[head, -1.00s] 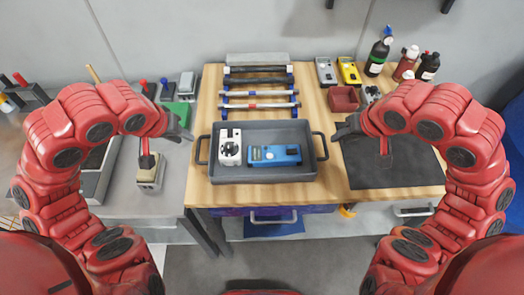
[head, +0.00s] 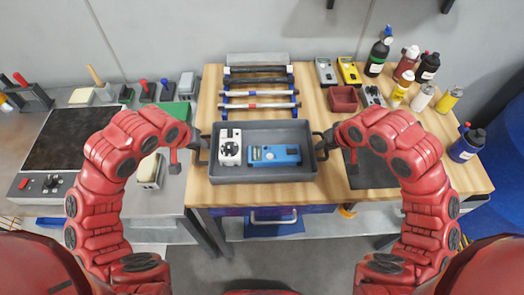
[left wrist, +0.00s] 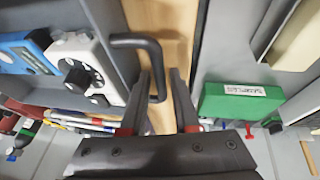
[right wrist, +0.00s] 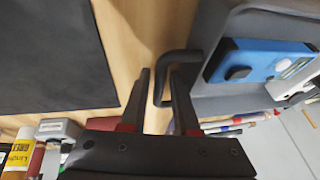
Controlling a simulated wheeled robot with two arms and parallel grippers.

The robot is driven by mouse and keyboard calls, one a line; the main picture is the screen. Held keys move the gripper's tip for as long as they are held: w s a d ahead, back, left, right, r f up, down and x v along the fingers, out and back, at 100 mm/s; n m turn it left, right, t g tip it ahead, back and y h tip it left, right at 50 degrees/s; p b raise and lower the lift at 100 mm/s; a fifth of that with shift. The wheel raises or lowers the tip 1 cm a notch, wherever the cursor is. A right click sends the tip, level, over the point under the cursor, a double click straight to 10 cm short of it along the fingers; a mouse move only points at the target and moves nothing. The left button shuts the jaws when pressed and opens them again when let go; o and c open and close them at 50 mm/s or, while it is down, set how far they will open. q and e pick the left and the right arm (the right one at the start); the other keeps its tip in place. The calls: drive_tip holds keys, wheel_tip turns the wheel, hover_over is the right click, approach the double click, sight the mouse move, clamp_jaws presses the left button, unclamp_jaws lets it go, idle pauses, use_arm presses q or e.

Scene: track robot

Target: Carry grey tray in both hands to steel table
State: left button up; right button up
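The grey tray (head: 265,176) sits on the wooden-topped bench (head: 200,195), with a black handle at each end. In it are a white device with a dark dial (head: 230,148) and a blue device (head: 274,155). My left gripper (left wrist: 160,73) is open, its fingers on either side of the tray's left handle (left wrist: 152,62) in the left wrist view. My right gripper (right wrist: 160,72) is open, its fingers on either side of the right handle (right wrist: 162,82) in the right wrist view. Gaps show between fingers and handles.
A red bin (head: 343,98), meters and several bottles (head: 401,88) fill the bench's right back. A black mat (head: 370,170) lies right of the tray. A grey table (head: 130,205) with a boxy item (head: 150,170) adjoins at left.

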use_arm(q)
clamp_jaws()
use_arm(e)
clamp_jaws()
idle(1.0)
